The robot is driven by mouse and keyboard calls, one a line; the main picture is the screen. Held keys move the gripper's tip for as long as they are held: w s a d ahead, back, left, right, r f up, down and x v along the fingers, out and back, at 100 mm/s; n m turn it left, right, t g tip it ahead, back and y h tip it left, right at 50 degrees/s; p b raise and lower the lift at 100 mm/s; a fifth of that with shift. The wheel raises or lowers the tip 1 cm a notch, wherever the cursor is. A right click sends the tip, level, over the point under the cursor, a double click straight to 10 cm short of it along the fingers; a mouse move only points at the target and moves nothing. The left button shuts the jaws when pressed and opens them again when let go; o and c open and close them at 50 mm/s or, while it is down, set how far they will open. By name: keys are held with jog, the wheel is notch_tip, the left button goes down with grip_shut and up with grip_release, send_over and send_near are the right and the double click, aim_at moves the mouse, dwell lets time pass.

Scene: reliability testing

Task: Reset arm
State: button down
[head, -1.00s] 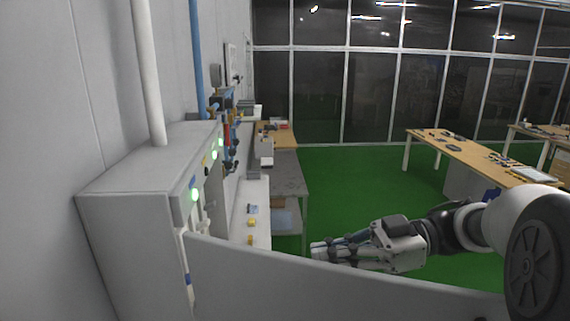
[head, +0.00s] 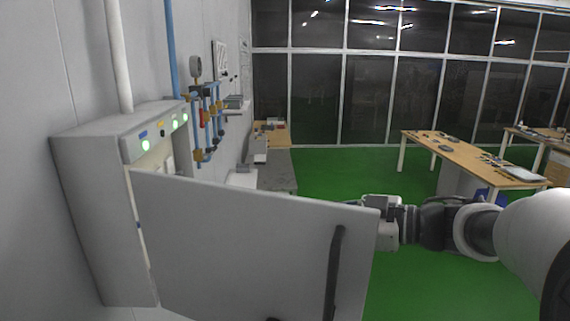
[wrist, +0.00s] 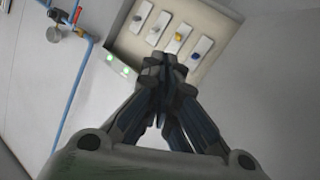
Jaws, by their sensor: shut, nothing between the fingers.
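My gripper (wrist: 168,68) is shut and empty, its fingertips together in the wrist view. In the head view its fingers are hidden behind the open grey cabinet door (head: 240,240); only its rear body shows past the door's right edge. The door has a dark vertical handle (head: 334,272). The grey cabinet (head: 85,190) stands against the left wall with lit green lights along its top. In the wrist view the cabinet's inner panel (wrist: 205,75) with several switches lies beyond the fingertips. I cannot tell the gap between fingertips and panel.
Blue pipes with valves (head: 205,120) run on the wall beyond the cabinet. A grey bench (head: 277,175) stands behind the door. A wooden table (head: 465,155) stands at the right. Green floor (head: 345,175) between them is clear.

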jog(key=w+d+f+m+t+h+b, duration=0.2)
jog(key=w+d+m+t+h+b, duration=0.2)
jog(key=d+m+t+h+b, duration=0.4)
jog(key=s+d+f+m+g+h+b, duration=0.1)
jog(key=s+d+f+m+h+b, duration=0.45)
jog(key=s+d+f+h, duration=0.4)
jog(key=s+a+f+m+g+y+b, duration=0.1)
jog(key=s+a+f+g+b, duration=0.1)
jog(key=s+f, duration=0.5)
jog(key=s+a+f+m+g+y+b, duration=0.1)
jog(key=s+a+f+g+b, duration=0.2)
jog(key=s+f, duration=0.5)
jog(key=s+a+f+m+g+y+b, duration=0.1)
jog(key=s+a+f+g+b, duration=0.1)
jog(key=s+f+g, duration=0.2)
jog(key=s+f, duration=0.3)
jog(key=f, duration=0.3)
jog(key=shift+s+a+f+g, duration=0.2)
jog(key=shift+a+g, duration=0.1)
jog(key=shift+a, duration=0.05)
